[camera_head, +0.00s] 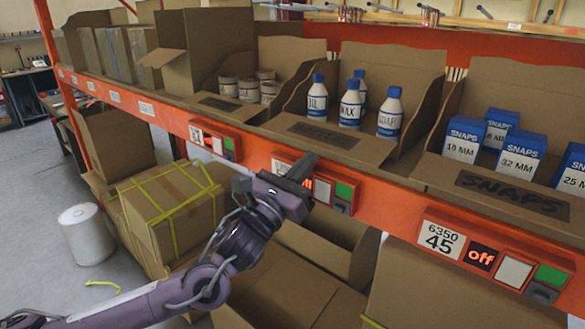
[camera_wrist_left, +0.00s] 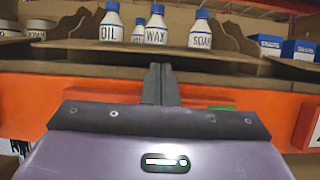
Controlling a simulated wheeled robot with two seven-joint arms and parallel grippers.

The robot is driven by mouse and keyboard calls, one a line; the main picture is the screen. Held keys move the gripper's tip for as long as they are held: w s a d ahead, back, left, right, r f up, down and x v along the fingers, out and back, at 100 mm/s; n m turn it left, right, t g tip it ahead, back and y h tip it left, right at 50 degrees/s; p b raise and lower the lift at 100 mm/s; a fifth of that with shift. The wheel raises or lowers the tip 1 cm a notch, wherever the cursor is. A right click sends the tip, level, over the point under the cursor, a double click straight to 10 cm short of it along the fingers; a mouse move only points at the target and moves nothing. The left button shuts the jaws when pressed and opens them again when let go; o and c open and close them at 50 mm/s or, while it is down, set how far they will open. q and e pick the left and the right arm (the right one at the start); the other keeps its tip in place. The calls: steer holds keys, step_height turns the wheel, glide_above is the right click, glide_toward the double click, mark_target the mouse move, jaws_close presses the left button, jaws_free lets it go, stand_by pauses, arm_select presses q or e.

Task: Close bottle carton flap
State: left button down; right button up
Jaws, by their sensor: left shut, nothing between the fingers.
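The bottle carton (camera_head: 301,98) stands on the orange rack shelf and holds several white bottles with blue caps, labelled OIL, WAX and SOAP. Its front flap (camera_head: 322,138) lies folded down and outward toward the shelf edge, with a dark mark on it. In the left wrist view the flap shows edge-on (camera_wrist_left: 225,56) below the bottles. My left gripper (camera_head: 303,164) is shut and empty, in front of the orange beam just below the flap's edge. Its closed fingers (camera_wrist_left: 160,84) point toward the carton. I cannot tell whether they touch the flap. My right gripper is not in view.
A carton of blue-white SNAPS boxes (camera_head: 500,145) stands to the right, and a carton of tins (camera_head: 246,88) to the left. Button panels (camera_head: 335,191) line the orange beam (camera_head: 402,211). Strapped and open boxes (camera_head: 172,208) fill the lower level.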

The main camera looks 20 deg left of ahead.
arm_select(q)
steer(key=shift+w+d+r, duration=0.15)
steer(key=shift+w+r, duration=0.05)
steer(key=shift+w, duration=0.3)
